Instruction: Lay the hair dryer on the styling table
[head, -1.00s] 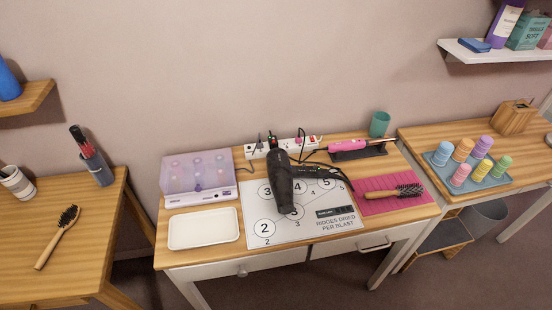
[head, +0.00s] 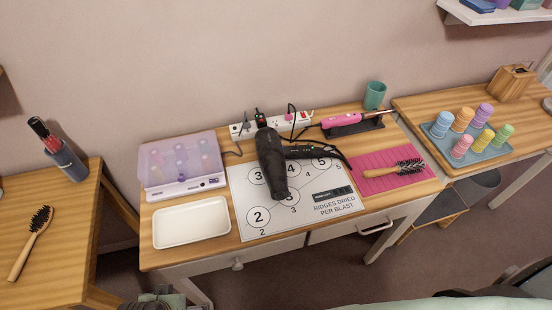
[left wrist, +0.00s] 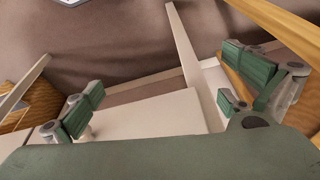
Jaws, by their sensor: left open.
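The black hair dryer (head: 270,165) lies on the printed mat (head: 252,228) on the middle table (head: 290,241), its handle pointing right and a dark cord around it. Its thick barrel runs from near the power strip toward the front. My left gripper is open and empty in the left wrist view (left wrist: 165,92), with floor and pale furniture parts between its fingers. In the head view, only a small part of it (head: 165,298) seems to show at the bottom edge, below the table front. My right gripper cannot be made out.
A white tray (head: 191,222) and a lilac clear-lidded box (head: 181,165) stand left of the mat. A brush (head: 395,170) lies on a pink mat (head: 376,185) at right. A power strip (head: 290,124), pink styling iron (head: 343,119) and green cup (head: 374,95) are behind.

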